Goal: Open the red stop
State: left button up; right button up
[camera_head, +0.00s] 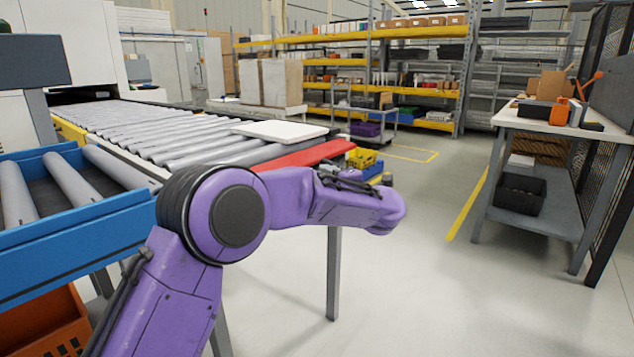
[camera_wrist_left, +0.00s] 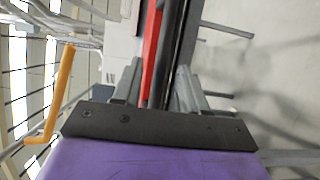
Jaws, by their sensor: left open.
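The red stop (camera_head: 312,155) is a long flat red bar along the near end of the roller conveyor (camera_head: 150,125). My purple left arm crosses in front of it in the head view and hides part of it. In the left wrist view the red stop (camera_wrist_left: 152,45) is a narrow red strip beside a dark bar, ahead of the fingers. My left gripper (camera_wrist_left: 158,80) is open, with one finger on each side of the strip's line. I cannot tell whether either finger touches it. My right gripper is not in view.
A white panel (camera_head: 280,131) lies on the rollers beside the stop. A blue-framed roller section (camera_head: 80,225) is at left, above an orange crate (camera_head: 45,325). A workbench (camera_head: 540,125) stands at right. Open floor (camera_head: 440,290) lies between bench and conveyor.

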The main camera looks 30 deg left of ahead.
aim_at(310, 162)
pick_arm(q)
jog(key=x, duration=0.6)
jog(key=shift+d, duration=0.1)
grip_shut()
notch_tip(310, 162, up, 3)
jog(key=h+p, duration=0.1)
jog(key=p, duration=0.5)
jog(key=shift+n+g+h, duration=0.3)
jog(key=shift+g+h, duration=0.1)
jog(key=shift+h+p, duration=0.3)
jog(key=shift+p, duration=0.3)
jog(key=shift+f, duration=0.1)
grip_release()
